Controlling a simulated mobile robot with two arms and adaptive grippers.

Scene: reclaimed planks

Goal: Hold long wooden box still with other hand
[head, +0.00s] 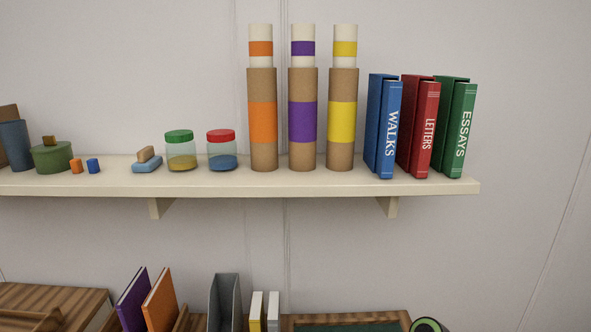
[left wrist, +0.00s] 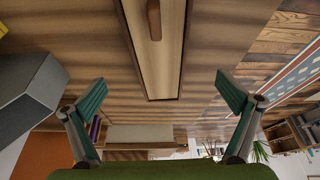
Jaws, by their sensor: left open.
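A long wooden box (left wrist: 162,70) shows at the top middle of the left wrist view. It has a pale, narrow top panel inside a darker rim, with a brown handle (left wrist: 154,18) on it. Its far part is cut off by the frame edge. My left gripper (left wrist: 162,98) is open, with its two teal-padded fingers wide apart, one on each side of the box's near end in the picture. Nothing is between the fingertips, and I cannot tell how far they are from the box. My right gripper is in neither view.
A grey holder (left wrist: 28,95) stands close to the left finger in the wrist view. In the head view, a cream shelf (head: 300,187) carries tubes, jars and books. Below it, a purple book (head: 133,300), an orange book (head: 160,300) and a grey file holder (head: 224,300) stand upright.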

